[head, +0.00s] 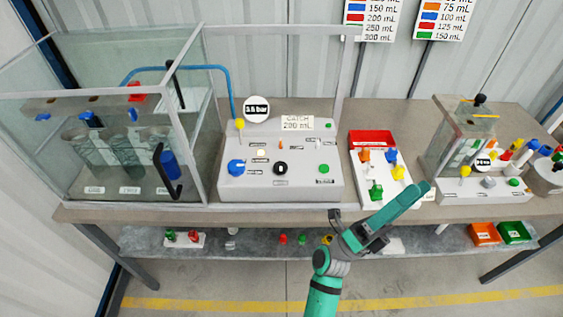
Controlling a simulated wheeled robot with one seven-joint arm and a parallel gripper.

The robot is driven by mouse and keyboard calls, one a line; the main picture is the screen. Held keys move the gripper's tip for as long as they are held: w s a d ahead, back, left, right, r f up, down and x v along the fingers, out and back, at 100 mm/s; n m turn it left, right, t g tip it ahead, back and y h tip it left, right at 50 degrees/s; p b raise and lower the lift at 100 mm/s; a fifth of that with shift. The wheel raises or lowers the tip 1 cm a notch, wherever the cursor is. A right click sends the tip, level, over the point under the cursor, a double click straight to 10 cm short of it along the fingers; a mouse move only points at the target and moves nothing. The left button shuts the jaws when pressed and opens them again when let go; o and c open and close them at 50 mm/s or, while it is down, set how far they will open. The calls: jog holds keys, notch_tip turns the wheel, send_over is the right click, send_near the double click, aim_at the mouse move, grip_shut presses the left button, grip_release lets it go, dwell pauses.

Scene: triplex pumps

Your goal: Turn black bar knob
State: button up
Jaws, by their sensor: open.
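The black knob (280,168) is on the sloped front of the light grey control console (305,190) in the middle of the bench. It sits between a blue knob (236,167) and a green button (323,169). The angle of its bar is too small to read. My gripper (422,191) is in front of the bench, to the right of the console and lower than the black knob. It points up and right, is open and empty, and is apart from the knob. It partly covers the bench's front edge.
A glass enclosure (90,160) with a black-handled door stands left of the console. A second small unit (480,187) stands further right. The lower shelf (265,240) holds loose parts and bins.

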jog(key=w+d+m+g+y, duration=0.1)
jog(key=d+m+g+y, duration=0.65)
jog(key=m+g, duration=1)
jog(key=m+t+y, duration=0.5)
jog(key=t+y, duration=0.4)
jog(key=y, duration=1.2)
send_near(282, 166)
jog(key=f, duration=0.7)
jog(key=shift+a, duration=0.25)
jog(key=shift+d+f, duration=0.15)
jog(key=shift+f, duration=0.5)
